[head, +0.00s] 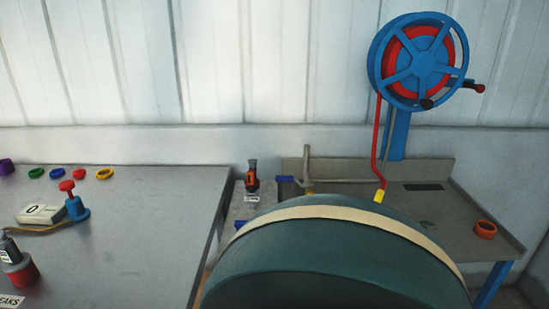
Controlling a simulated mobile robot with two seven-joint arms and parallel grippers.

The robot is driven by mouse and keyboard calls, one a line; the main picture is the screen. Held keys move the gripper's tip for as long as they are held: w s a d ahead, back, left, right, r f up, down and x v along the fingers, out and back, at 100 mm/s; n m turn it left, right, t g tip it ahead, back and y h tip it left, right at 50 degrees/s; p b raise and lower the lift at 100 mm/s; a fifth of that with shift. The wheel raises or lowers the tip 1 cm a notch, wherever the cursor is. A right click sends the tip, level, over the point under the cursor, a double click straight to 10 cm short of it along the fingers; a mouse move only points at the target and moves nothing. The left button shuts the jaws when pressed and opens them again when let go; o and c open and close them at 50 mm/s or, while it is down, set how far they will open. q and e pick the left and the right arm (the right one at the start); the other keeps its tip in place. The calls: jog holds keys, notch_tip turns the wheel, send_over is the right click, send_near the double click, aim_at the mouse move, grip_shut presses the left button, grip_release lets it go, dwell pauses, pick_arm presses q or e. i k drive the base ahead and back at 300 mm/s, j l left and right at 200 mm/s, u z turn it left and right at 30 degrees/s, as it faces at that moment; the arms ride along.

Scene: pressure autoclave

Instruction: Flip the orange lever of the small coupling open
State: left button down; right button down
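I cannot make out the small coupling or its orange lever for certain. A small upright orange and black object (252,178) stands at the back, left of the big green drum, with a white label at its foot. It is too small to tell what it is. A red hose (377,140) hangs from the blue and red wall reel (418,60) and ends in a yellow fitting (379,196) just behind the drum's top edge. Neither of my grippers is in view.
The large dark green drum (330,262) with a cream band fills the lower middle and hides what lies behind it. A grey table (130,240) at left holds colored rings, a blue and red device (76,206) and a bottle. An orange ring (485,229) lies on the right bench (460,205).

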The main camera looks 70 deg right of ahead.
aim_at(250, 177)
jog(key=k+l, duration=0.3)
jog(key=l, duration=0.15)
jog(key=k+l, duration=0.25)
jog(key=l, duration=0.2)
jog(key=k+l, duration=0.3)
jog(key=l, duration=0.1)
